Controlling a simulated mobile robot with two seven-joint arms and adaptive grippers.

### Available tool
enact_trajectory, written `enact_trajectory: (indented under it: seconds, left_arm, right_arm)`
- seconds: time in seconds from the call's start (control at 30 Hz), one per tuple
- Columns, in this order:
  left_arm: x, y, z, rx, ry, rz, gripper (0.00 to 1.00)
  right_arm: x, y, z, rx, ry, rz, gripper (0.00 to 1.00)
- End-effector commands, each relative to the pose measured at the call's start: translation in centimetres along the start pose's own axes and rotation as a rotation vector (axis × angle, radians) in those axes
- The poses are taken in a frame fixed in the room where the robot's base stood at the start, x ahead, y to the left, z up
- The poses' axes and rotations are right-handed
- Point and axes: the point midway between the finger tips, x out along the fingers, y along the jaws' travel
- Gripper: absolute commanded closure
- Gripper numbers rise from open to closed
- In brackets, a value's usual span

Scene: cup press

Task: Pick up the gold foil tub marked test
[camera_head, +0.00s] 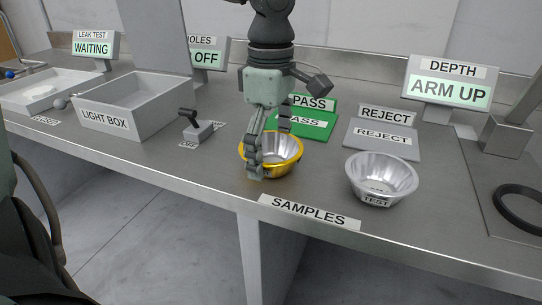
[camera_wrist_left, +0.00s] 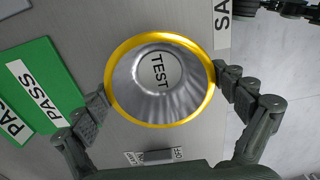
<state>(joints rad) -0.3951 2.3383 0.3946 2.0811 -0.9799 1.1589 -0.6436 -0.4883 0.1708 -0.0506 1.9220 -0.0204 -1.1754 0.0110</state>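The gold-rimmed tub (camera_head: 294,160) with a silver inside stands upright on the steel counter, behind the SAMPLES label. In the left wrist view the tub (camera_wrist_left: 185,105) shows from above, with TEST on its inner floor. My left gripper (camera_head: 270,150) points down over it, its fingers spread on opposite sides of the rim. In the left wrist view the left gripper (camera_wrist_left: 161,80) has both fingertips very close to the rim; I cannot tell whether they touch. One finger hides part of the tub's near left side in the head view.
A silver tub (camera_head: 381,175) marked TEST stands to the right. Behind are a green PASS mat (camera_head: 318,128) and a grey REJECT mat (camera_head: 383,150). A small lever switch (camera_head: 198,130) and the light box (camera_head: 125,107) are to the left. The counter's front edge is close.

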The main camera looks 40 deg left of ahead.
Motion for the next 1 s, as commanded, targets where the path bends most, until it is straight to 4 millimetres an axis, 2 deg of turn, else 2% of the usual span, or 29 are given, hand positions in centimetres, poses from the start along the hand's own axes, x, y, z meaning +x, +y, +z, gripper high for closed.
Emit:
enact_trajectory:
  seconds: [0.03,0.13,0.17,0.63,0.77,0.9,1.0]
  left_arm:
    - [0.0,0.0,0.0,0.000,0.000,0.000,0.15]
    - [0.0,0.0,0.0,0.000,0.000,0.000,0.27]
    - [0.0,0.0,0.0,0.000,0.000,0.000,0.29]
    - [-0.5,0.1,0.0,0.000,0.000,0.002,0.29]
    - [-1.9,0.1,0.1,0.000,-0.001,0.004,0.29]
    - [-4.3,0.1,0.0,-0.001,-0.001,0.006,0.29]
    - [-5.5,-0.8,-2.1,-0.003,-0.007,0.006,0.29]
  right_arm:
    - [-0.1,0.0,-0.1,0.001,0.002,0.000,0.60]
    - [-0.1,0.1,-0.1,0.002,0.003,0.001,0.60]
    - [-0.1,0.1,-0.1,0.002,0.003,0.002,0.60]
    - [-0.1,0.2,-0.2,0.003,0.003,0.004,0.60]
    - [-0.1,0.3,-0.2,0.003,0.002,0.005,0.60]
    - [-0.5,0.3,-0.5,0.002,0.007,0.007,0.60]
    - [-0.7,0.4,-0.5,0.000,0.006,0.010,0.60]
